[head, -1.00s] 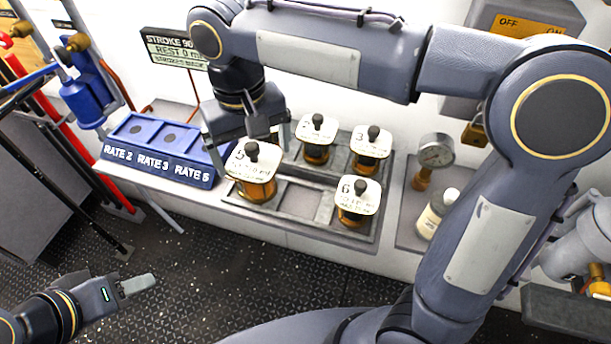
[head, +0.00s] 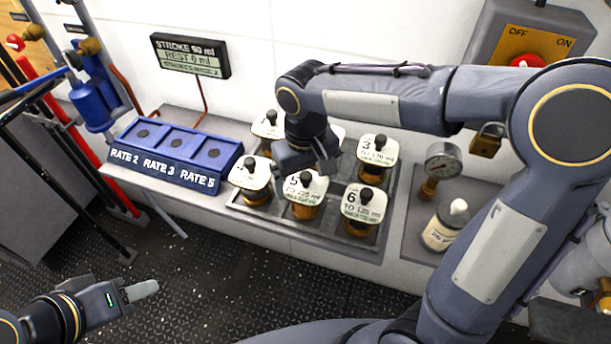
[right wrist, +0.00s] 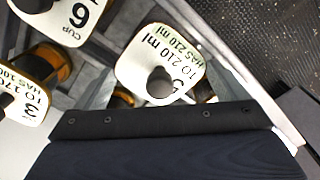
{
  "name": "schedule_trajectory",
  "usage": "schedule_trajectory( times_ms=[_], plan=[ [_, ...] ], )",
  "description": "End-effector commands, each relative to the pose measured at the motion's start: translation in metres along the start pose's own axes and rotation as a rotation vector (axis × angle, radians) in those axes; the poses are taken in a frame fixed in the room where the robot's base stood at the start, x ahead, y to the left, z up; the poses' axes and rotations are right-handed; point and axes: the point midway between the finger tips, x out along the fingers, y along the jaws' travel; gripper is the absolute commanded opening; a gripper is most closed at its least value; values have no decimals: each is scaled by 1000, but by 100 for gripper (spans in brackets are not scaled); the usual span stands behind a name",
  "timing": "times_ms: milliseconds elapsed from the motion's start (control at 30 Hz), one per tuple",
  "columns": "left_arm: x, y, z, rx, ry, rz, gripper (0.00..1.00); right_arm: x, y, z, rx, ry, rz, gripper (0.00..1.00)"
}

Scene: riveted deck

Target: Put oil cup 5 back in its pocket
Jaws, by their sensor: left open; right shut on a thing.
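Oil cup 5 (head: 305,187), an amber cup with a white lid and black knob, is at the front middle pocket of the grey tray (head: 285,222), between cup 4 (head: 250,178) and cup 6 (head: 364,205). Its lid looks about level with theirs; I cannot tell whether it rests on the pocket floor. My right gripper (head: 308,168) is shut on cup 5 from above and behind. Cup 5 also shows in the right wrist view (right wrist: 160,65), its lid tilted in the picture. My left gripper (head: 142,291) is open and empty, away over the floor.
Cup 3 (head: 378,150) and another cup (head: 268,124) stand in the back row; one between them is mostly hidden by my right arm. The blue rate block (head: 175,155) is left of the tray.

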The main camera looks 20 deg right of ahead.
Motion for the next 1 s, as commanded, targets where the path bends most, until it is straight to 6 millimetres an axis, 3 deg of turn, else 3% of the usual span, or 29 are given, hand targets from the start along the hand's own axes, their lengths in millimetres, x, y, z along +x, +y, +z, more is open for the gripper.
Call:
schedule_trajectory(
  times_ms=[267, 300, 333, 667, 767, 1000],
  plan=[
    [2, -1, 1, 0, 0, 0, 45, 3, 0, 0, 1, 2, -1, 29],
    [2, -1, 1, 0, 0, 0, 45, 3, 0, 0, 1, 0, 0, 95],
    [2, -1, 1, 0, 0, 0, 45, 2, 0, 0, 1, 0, 0, 98],
    [-1, 1, -1, 0, 0, 0, 45, -4, 0, 0, 1, 2, -1, 100],
    [-2, 1, -1, 0, 0, 0, 45, -17, 0, -1, 1, 5, -2, 100],
    [-6, 3, -3, 0, 0, 0, 45, -69, 0, -1, 0, 6, -2, 100]
  ],
)
